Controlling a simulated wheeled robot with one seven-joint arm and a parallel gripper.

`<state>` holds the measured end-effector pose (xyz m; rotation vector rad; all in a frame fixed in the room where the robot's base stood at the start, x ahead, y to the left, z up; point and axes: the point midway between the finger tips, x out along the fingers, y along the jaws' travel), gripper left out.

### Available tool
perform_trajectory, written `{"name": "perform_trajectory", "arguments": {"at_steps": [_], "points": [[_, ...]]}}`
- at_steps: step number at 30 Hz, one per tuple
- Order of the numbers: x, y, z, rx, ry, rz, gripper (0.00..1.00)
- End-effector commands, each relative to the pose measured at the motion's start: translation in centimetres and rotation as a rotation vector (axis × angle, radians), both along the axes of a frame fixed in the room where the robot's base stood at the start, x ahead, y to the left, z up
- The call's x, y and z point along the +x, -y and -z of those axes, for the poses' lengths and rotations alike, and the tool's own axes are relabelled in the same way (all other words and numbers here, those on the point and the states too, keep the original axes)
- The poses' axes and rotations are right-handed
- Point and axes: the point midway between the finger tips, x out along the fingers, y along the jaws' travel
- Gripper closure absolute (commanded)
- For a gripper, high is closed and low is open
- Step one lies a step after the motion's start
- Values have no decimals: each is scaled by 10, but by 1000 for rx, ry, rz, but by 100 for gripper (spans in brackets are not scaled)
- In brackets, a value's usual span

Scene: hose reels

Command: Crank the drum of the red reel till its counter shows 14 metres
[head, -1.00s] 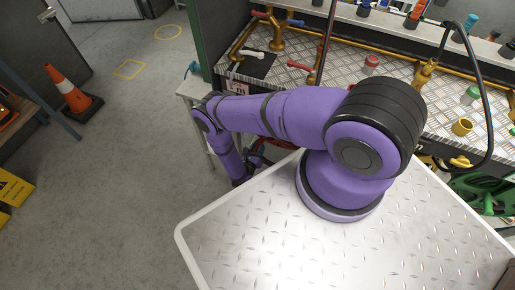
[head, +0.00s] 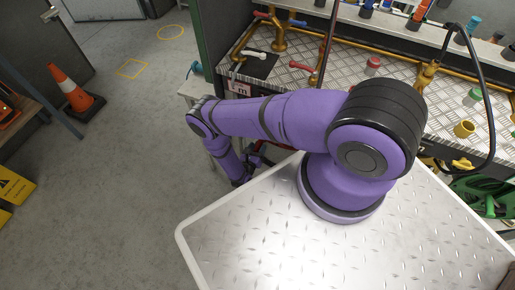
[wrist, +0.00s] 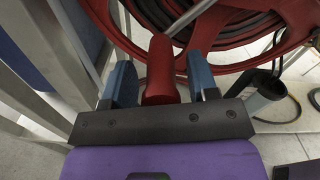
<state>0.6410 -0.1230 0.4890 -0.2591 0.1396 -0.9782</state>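The red reel (wrist: 285,20), wound with dark hose (wrist: 235,30), fills the top of the wrist view. Its red crank handle (wrist: 160,65) points toward my gripper, with a grey rod behind it. My gripper (wrist: 160,75) has one blue finger on each side of the handle. A narrow gap shows between each finger and the handle, so it looks open around it. In the head view my arm hides most of the reel. A pale pink plate (head: 238,88) marked "m" shows above my forearm; its figures are not readable.
A bench with brass pipes and valves (head: 275,40) stands behind my arm. A green reel (head: 485,195) is at the right. A traffic cone (head: 72,88) stands on the open floor at left. Grey frame legs (wrist: 60,50) are close left of my gripper.

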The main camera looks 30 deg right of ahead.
Motion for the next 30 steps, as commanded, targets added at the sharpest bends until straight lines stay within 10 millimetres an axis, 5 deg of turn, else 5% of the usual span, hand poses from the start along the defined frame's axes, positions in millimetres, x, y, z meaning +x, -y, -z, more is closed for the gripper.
{"name": "perform_trajectory", "arguments": {"at_steps": [11,30], "points": [[-3,-5,0,0,0,-1,45],[-56,-85,0,0,0,-2,45]]}}
